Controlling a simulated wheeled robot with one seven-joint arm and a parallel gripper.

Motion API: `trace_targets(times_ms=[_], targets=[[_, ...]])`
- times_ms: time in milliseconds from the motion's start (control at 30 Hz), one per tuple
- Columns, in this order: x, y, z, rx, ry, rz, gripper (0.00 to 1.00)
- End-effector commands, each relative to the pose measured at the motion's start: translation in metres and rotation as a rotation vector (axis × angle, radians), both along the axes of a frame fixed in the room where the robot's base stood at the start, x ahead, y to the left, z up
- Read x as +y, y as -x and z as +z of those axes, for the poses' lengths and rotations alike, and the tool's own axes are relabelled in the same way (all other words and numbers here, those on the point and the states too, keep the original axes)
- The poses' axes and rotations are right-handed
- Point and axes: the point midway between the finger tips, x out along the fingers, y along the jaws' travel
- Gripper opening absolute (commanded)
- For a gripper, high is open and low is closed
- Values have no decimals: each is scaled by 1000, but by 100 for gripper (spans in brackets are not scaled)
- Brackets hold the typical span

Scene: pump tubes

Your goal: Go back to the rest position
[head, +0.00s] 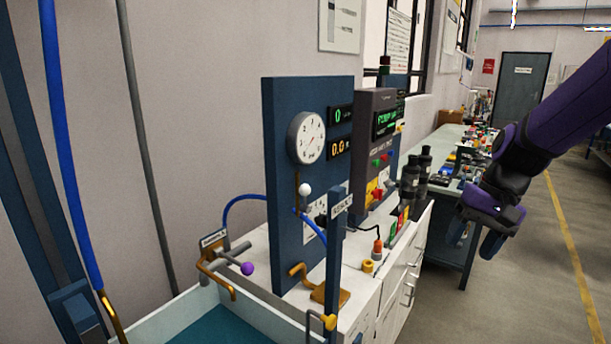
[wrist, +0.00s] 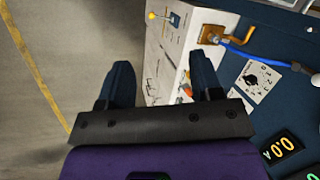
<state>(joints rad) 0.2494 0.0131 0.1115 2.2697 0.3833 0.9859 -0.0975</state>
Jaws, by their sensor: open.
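My gripper (head: 478,238) is at the right in the head view, on the end of my purple arm, over the floor beside the cabinet. It is open and nothing is between its fingers. In the wrist view the two dark blue fingers (wrist: 165,88) stand apart, with the white cabinet edge and grey floor beyond them. The blue pump panel (head: 275,180) stands on the white cabinet, with a round gauge (head: 307,137) and green and orange displays. My gripper is apart from the panel and touches nothing that I can see.
A cluttered bench (head: 455,148) runs behind. The floor (head: 520,300) at right is clear.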

Motion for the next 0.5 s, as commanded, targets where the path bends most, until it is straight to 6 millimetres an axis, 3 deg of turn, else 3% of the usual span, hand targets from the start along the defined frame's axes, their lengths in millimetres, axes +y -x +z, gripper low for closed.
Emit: trace_targets(times_ms=[200, 500], targets=[[6, 42, 42, -129, 111, 64, 59], [7, 104, 82, -310, 243, 133, 59]])
